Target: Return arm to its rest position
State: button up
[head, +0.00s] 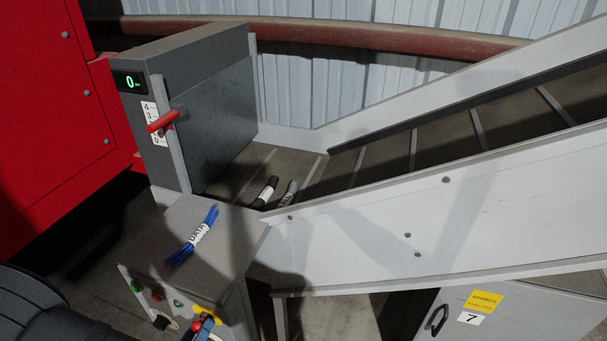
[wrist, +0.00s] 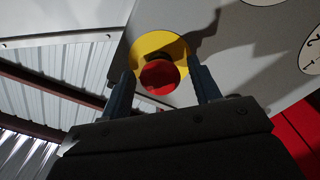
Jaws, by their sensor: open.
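My gripper (wrist: 160,70) is open in the wrist view, its two fingers on either side of a red push button (wrist: 159,77) on a yellow disc (wrist: 180,48). Nothing is held between the fingers. I cannot tell whether they touch the button. In the head view, the gripper end shows small and partly cut off at the bottom edge, by the front panel of a grey control box (head: 232,245).
A blue cable bundle (head: 205,226) labelled DATA lies on the box top. A black bundle (head: 270,186) and a grey bundle (head: 291,187) lie at the foot of the inclined conveyor (head: 388,150). A grey upright housing (head: 215,108) with a red lever (head: 162,121) stands behind.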

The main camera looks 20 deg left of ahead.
jog(key=s, duration=1.6)
jog(key=w+a+r+m+g+h, duration=0.3)
jog(key=w+a+r+m+g, duration=0.1)
jog(key=a, duration=0.6)
jog(key=w+r+m, duration=0.1)
jog(key=w+m, duration=0.1)
jog(key=m, duration=0.1)
jog(key=shift+w+a+r+g+h, duration=0.2)
jog(key=shift+w+a+g+h, duration=0.15)
jog(key=shift+w+g+h, duration=0.05)
jog(key=s+d+f+n+t+y, duration=0.1)
jog(key=d+f+n+t+y, duration=0.1)
jog(key=d, duration=0.3)
jog(key=s+d+f+n+t+y, duration=0.1)
jog(key=s+d+f+n+t, duration=0.1)
jog(key=d+n, duration=0.3)
jog(key=shift+s+d+f+t+y, duration=0.3)
jog(key=shift+f+t+y, duration=0.1)
jog(key=shift+f, duration=0.3)
jog(key=shift+s, duration=0.1)
